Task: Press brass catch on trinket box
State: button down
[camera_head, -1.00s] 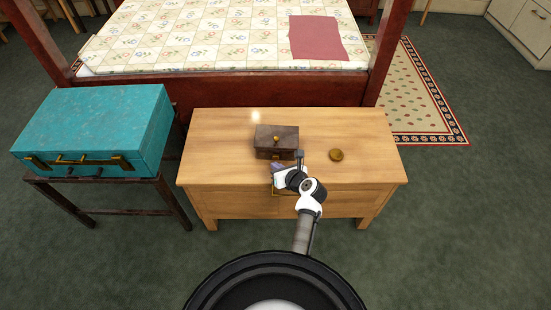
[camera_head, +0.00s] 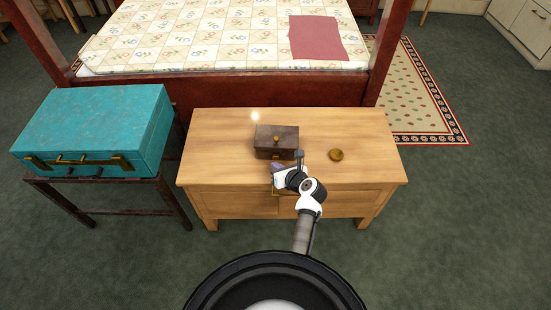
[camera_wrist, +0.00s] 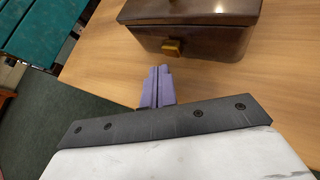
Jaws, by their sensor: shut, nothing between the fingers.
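The trinket box (camera_head: 276,140) is a dark brown lidded box standing on the wooden chest, left of its middle. In the wrist view the box (camera_wrist: 195,18) shows at the top with its lid closed. The brass catch (camera_wrist: 173,48) sits on the front face of the box, below the lid edge. My gripper (camera_wrist: 158,72) has its purple fingers together and empty. The fingertips are in front of the catch and a little left of it in the picture, apparently apart from it. In the head view my gripper (camera_head: 276,169) is at the chest's front edge, in front of the box.
The wooden chest top (camera_head: 220,150) is mostly clear. A small round brass-coloured object (camera_head: 336,155) lies right of the box. A teal suitcase (camera_head: 95,130) on a dark stand is at the left. A bed (camera_head: 220,35) stands behind the chest.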

jog(key=shift+w, duration=0.1)
jog(key=shift+w+p, duration=0.3)
jog(key=shift+w, duration=0.05)
jog(key=shift+w+d, duration=0.1)
jog(key=shift+w, duration=0.4)
dwell(0.6)
jog(key=shift+s, duration=0.1)
jog(key=shift+s+r+p, duration=0.1)
jog(key=shift+s+p, duration=0.5)
jog(key=shift+p, duration=0.2)
jog(key=shift+s, duration=0.25)
